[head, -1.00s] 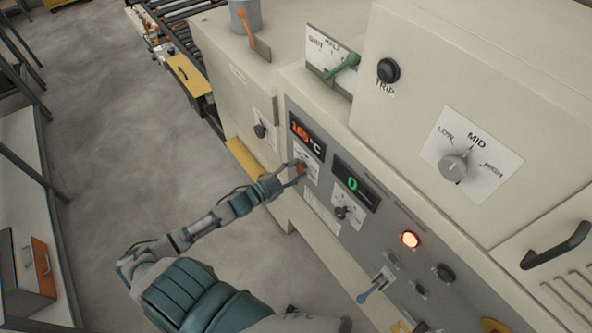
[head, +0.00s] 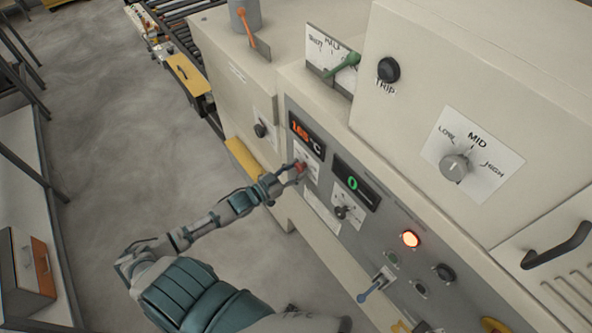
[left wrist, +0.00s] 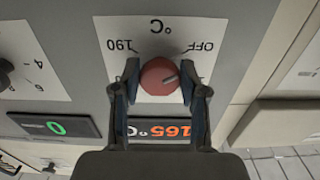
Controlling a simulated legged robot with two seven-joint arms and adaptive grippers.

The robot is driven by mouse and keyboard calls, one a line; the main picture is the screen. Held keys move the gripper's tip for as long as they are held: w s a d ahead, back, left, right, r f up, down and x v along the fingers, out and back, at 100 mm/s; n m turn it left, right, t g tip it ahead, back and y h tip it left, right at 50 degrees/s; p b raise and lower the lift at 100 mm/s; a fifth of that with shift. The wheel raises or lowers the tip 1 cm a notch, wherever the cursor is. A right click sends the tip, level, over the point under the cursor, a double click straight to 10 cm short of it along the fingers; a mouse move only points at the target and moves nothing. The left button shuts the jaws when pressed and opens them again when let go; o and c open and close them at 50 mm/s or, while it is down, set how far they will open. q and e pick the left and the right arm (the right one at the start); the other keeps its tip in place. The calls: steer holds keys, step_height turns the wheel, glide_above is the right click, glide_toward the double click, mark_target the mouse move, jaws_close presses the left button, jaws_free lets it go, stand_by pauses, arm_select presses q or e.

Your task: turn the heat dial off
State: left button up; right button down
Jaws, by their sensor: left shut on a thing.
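The heat dial (head: 300,167) is a red round knob on the grey control panel, below the orange display (head: 306,134) that reads 165 °C. In the left wrist view the red dial (left wrist: 159,76) sits on a white plate marked 190, °C and OFF, seen upside down. Its dark pointer mark lies on the picture's right side, below the OFF label. My left gripper (head: 296,172) is shut on the dial, with one finger on each side of it in the left wrist view (left wrist: 160,80). My right gripper is not in view.
A green display (head: 356,183) reading 0 and a black dial (head: 341,212) are right of the heat dial. A lit lamp (head: 410,239), a blue-handled lever (head: 374,287) and black buttons are lower right. Open floor (head: 110,150) lies left of the machine.

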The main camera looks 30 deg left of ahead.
arm_select(q)
steer(key=shift+s+f+n, duration=0.1)
steer(key=shift+f+n, duration=0.2)
steer(key=shift+f, duration=0.1)
steer(key=o, duration=1)
steer(key=shift+o, duration=0.5)
steer(key=shift+a+r, duration=0.15)
steer(key=shift+r, duration=0.05)
steer(key=v, duration=1.2)
steer(key=shift+a+f, duration=0.1)
